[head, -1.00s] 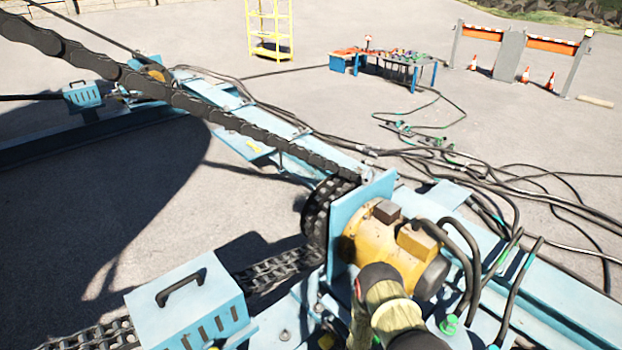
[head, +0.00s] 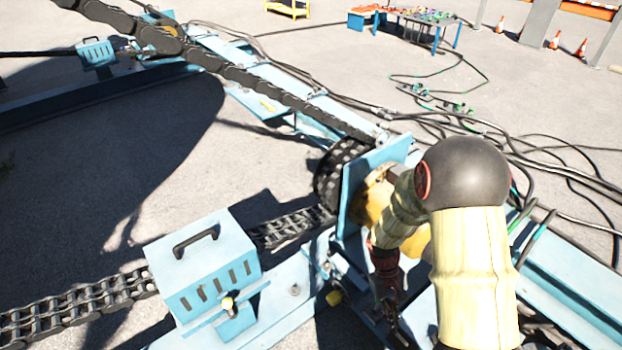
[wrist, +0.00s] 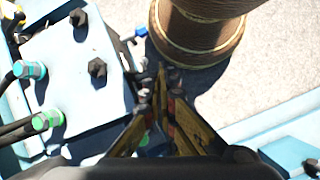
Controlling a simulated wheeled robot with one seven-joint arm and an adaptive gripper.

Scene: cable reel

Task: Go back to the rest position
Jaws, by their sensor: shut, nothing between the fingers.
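My gripper (wrist: 161,88) is in the wrist view, its dark and yellowish fingers drawn together at the tips with nothing between them. It points over the gap beside a light blue plate (wrist: 85,70) with dark bolts and cable connectors. In the head view my beige arm rises at the right, bent at a dark round joint, in front of the yellow motor (head: 372,205), which it largely hides. My gripper is hard to make out there, low among the dark parts beside the blue frame.
A blue box with a handle (head: 203,262) and a heavy chain (head: 292,226) lie left of my arm. A black chain wheel (head: 335,172) stands behind. Black cables (head: 560,165) run across the ground at right. A tool table (head: 415,18) is far back. Open pavement lies at left.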

